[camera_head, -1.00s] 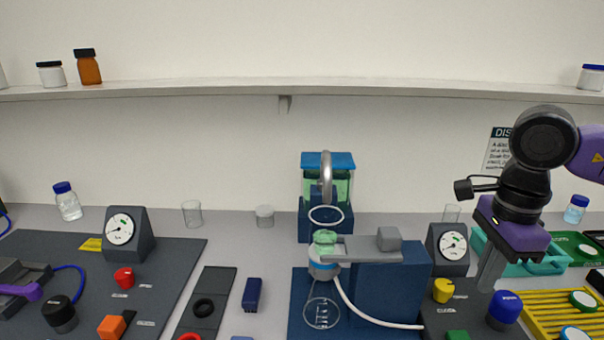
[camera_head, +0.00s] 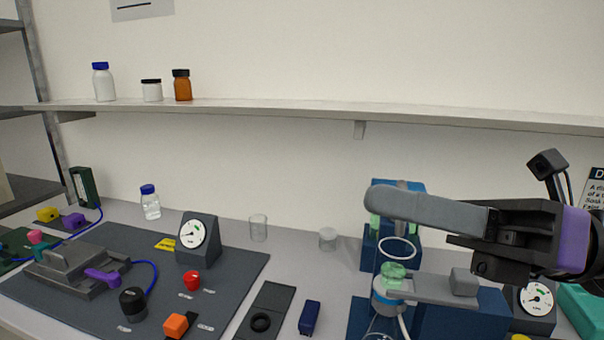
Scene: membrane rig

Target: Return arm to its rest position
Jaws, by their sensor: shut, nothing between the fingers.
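My gripper (camera_head: 380,200) reaches in from the right and points left, raised above the bench. Its grey fingers are shut together and hold nothing. The black gripper body (camera_head: 515,237) and a purple arm part (camera_head: 574,240) stand behind the fingers at the right. In the picture the fingers cross in front of the blue-lidded green container and lie above the clear ring (camera_head: 397,248). I see no contact with either.
A blue stand with a grey clamp arm (camera_head: 435,289) and a flask with a green top (camera_head: 392,278) is below the gripper. A gauge (camera_head: 537,298) is at right. A dark mat with a second gauge (camera_head: 192,234) and knobs lies left. A shelf (camera_head: 300,110) runs above.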

